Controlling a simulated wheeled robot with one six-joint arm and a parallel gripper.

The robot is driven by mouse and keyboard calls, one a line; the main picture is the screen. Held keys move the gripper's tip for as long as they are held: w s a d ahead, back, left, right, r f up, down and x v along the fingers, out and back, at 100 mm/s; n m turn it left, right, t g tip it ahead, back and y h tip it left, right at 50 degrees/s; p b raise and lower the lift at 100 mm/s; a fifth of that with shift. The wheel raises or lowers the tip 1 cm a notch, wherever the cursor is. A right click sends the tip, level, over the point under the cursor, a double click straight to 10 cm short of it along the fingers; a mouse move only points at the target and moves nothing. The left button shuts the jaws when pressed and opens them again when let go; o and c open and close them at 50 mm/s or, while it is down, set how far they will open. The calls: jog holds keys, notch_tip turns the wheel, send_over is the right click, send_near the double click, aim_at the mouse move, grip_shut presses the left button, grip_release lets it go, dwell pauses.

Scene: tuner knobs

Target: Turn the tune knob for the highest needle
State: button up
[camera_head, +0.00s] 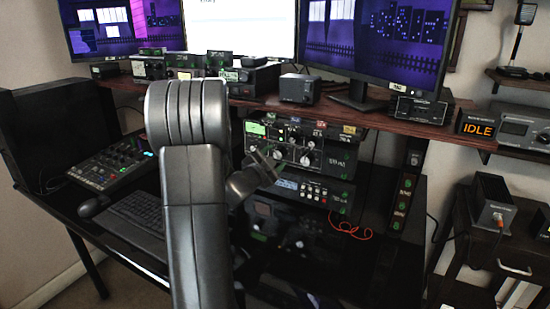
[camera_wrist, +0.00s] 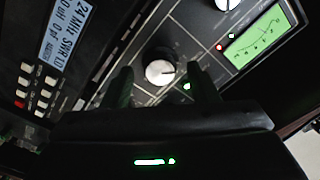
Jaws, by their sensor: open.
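The black tuner (camera_head: 340,158) stands under the desk shelf, with several round knobs and a small green-lit meter (camera_head: 256,128). In the wrist view, a knob (camera_wrist: 160,72) with a pale face and dark skirt sits between the two dark fingers of my gripper (camera_wrist: 161,84). The fingers are apart, one on each side; I cannot tell whether either touches it. The knob's label is not readable. The green meter (camera_wrist: 262,38) shows at upper right with a thin needle, its exact reading too small to tell. In the head view my arm partly hides the tuner's left side.
Another knob (camera_wrist: 227,3) shows at the wrist view's top edge. A display (camera_wrist: 70,30) with small buttons (camera_wrist: 35,85) lies to the left. The wooden shelf (camera_head: 330,111) runs above the tuner. A keyboard (camera_head: 140,222), mixer (camera_head: 110,163) and orange cable (camera_head: 350,229) are nearby.

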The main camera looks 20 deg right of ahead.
jog(key=shift+w+d, duration=0.3)
jog(key=shift+d, duration=0.05)
jog(key=shift+c, duration=0.2)
jog(key=c, duration=0.9)
jog(key=shift+r+n+p, duration=0.15)
jog(key=shift+n+p, duration=0.85)
jog(key=shift+n, duration=0.2)
jog(key=shift+c, duration=0.2)
jog(key=shift+f+n+p, duration=0.2)
jog(key=shift+n+p, duration=0.1)
jog(key=shift+n, duration=0.5)
jog(key=o, duration=1)
jog(key=v, duration=1.4)
